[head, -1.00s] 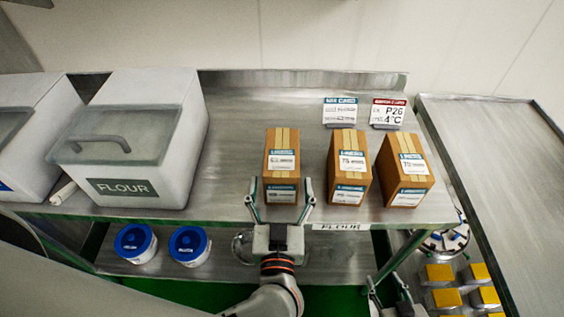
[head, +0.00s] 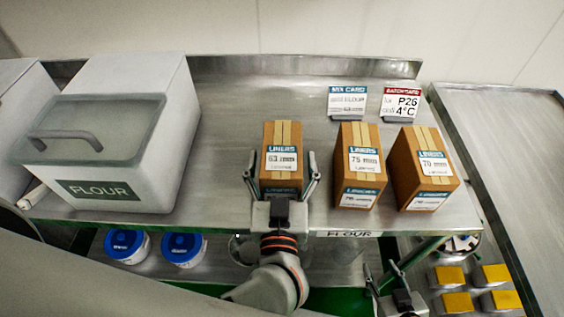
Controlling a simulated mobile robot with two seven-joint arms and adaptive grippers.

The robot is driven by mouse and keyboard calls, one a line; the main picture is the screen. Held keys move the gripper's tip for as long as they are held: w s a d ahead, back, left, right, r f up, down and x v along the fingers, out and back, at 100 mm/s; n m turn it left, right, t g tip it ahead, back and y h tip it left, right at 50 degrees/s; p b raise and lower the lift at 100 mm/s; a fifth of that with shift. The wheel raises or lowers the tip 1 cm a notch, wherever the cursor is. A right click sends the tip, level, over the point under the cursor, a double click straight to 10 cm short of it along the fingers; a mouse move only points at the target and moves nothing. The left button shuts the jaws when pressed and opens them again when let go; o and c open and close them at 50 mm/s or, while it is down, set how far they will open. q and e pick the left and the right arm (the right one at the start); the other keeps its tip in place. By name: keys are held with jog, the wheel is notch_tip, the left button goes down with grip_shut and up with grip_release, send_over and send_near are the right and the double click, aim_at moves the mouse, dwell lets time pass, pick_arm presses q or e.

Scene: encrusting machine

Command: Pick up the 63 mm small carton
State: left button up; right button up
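The 63 mm small carton (head: 281,139) is a brown box with pale tape stripes and a "LINERS 63 mm" label. It stands upright on the steel table, leftmost of three cartons. My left gripper (head: 282,160) is at its front, fingers open, one on each side of the carton. I see no clear grip on it; whether a finger touches it I cannot tell. The palm hides the carton's lower front. My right gripper (head: 382,268) is low in front of the table edge, fingers apart and empty.
The 75 mm carton (head: 358,140) stands close right of my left gripper, with another carton (head: 410,150) beyond it. Two sign cards (head: 348,102) stand behind. A white flour bin (head: 165,120) is at left; the table between is clear. Blue-lidded tubs (head: 184,248) sit below.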

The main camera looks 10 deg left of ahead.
pick_arm(q)
jog(key=c, duration=1.2)
jog(key=shift+r, duration=0.1)
